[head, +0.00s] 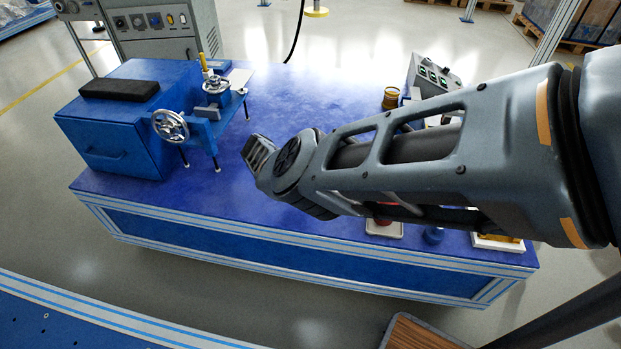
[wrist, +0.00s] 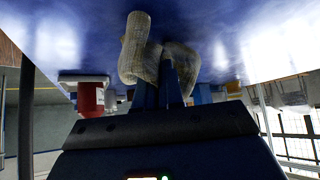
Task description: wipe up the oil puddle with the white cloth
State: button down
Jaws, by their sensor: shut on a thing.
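My gripper (wrist: 170,85) is in the wrist view, with its two dark blue fingers close together. It is shut on the white cloth (wrist: 140,48), which looks off-white, bunched and folded around the fingertips. The cloth is close to the blue table top (wrist: 70,30); I cannot tell whether it touches. In the head view my arm hides the gripper and the cloth. I cannot make out the oil puddle in either view. The blue table top also shows in the head view (head: 310,90).
A blue cabinet (head: 120,125) with a black pad (head: 119,90) and a handwheel device (head: 200,122) stand at the table's left. A green-buttoned control box (head: 432,72) and brass rings (head: 390,97) are at the right. A red object (wrist: 90,98) shows in the wrist view.

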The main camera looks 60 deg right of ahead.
notch_tip(320, 180, up, 7)
jog(key=p, duration=0.5)
jog(key=shift+s+r+p, duration=0.15)
jog(key=shift+s+p, duration=0.1)
jog(key=shift+p, duration=0.15)
